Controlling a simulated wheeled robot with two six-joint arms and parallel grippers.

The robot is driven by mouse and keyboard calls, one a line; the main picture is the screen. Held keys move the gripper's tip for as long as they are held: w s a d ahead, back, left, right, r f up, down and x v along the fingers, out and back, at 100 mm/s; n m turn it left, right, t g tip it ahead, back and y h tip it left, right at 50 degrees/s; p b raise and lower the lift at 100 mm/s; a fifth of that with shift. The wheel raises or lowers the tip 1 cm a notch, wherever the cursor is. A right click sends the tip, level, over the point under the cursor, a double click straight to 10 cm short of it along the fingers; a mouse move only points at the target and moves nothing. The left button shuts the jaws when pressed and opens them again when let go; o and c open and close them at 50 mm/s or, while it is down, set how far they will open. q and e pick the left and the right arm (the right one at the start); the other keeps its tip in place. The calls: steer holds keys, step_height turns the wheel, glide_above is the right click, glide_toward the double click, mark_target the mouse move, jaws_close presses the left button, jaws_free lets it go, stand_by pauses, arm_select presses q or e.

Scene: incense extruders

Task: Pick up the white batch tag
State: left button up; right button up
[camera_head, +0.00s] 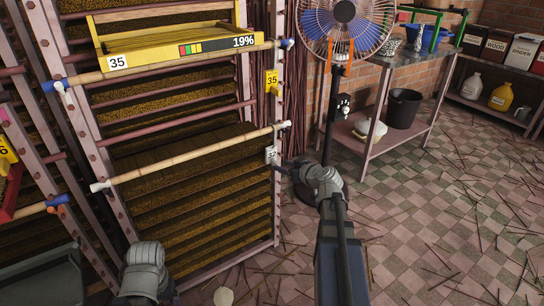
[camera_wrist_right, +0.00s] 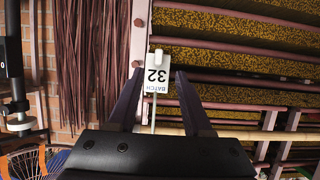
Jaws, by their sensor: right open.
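My right gripper (camera_head: 280,160) is close beside the tag in the head view. In the right wrist view its open fingers (camera_wrist_right: 158,76) stand to either side of the tag, with gaps showing. I cannot tell whether the fingertips reach the tag's depth. Only a grey joint of my left arm shows at the bottom left; its gripper is out of view.
The drying rack's bamboo pole (camera_head: 190,159) runs left of the tag. A fan (camera_head: 340,25) and a side table (camera_head: 400,75) stand behind at right. Sticks litter the tiled floor (camera_head: 450,200).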

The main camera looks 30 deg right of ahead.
mark_target(277, 163)
steer(key=shift+d+b+x, duration=0.2)
steer(key=shift+b+x, duration=0.75)
steer(key=shift+x, duration=2.1)
jaws_close()
